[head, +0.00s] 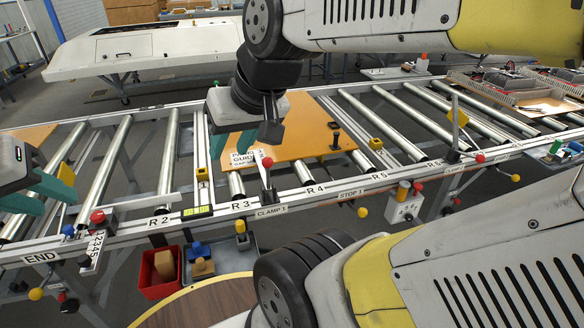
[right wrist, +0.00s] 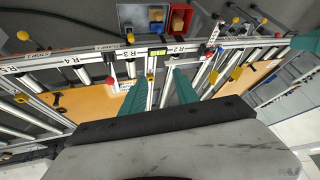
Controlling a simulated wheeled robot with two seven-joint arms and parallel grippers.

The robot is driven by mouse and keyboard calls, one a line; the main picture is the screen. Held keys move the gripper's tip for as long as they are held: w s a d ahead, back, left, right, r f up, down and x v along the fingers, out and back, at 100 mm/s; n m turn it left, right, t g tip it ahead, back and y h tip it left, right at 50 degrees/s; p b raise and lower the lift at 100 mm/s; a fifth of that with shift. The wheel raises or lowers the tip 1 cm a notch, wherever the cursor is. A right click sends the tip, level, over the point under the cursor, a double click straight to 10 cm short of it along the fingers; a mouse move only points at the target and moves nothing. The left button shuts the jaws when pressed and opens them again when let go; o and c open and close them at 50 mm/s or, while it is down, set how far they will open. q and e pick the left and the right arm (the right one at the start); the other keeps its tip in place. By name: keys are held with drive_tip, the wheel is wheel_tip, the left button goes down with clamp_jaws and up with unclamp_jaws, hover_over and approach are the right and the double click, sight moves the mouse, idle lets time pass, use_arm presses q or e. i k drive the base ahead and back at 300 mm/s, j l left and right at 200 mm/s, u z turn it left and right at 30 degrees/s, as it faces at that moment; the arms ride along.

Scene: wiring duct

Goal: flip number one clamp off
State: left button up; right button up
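The number one clamp is a lever with a red knob (head: 267,162), standing on the front rail by the "CLAMP 1" label (head: 271,211). Its red knob shows in the right wrist view (right wrist: 109,80), left of my fingers. My right gripper (head: 245,140) hangs over the conveyor just behind and left of the knob in the head view; its teal fingers are apart and empty. They also stand apart in the right wrist view (right wrist: 158,95). My left gripper (head: 42,190) is over the conveyor's left end, its teal fingers apart with nothing visible between them.
An orange board (head: 305,140) with a white label lies on the rollers beside the clamp. A black-knobbed post (head: 335,133) stands on it. A red bin (head: 160,272) sits below the front rail. Another red-knobbed lever (head: 97,217) is near the left end.

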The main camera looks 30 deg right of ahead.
sight(268, 163)
drive_tip(key=i+l+z, duration=0.1)
drive_tip(key=z, duration=0.8)
drive_tip(key=i+z, duration=0.25)
drive_tip(key=i, duration=0.1)
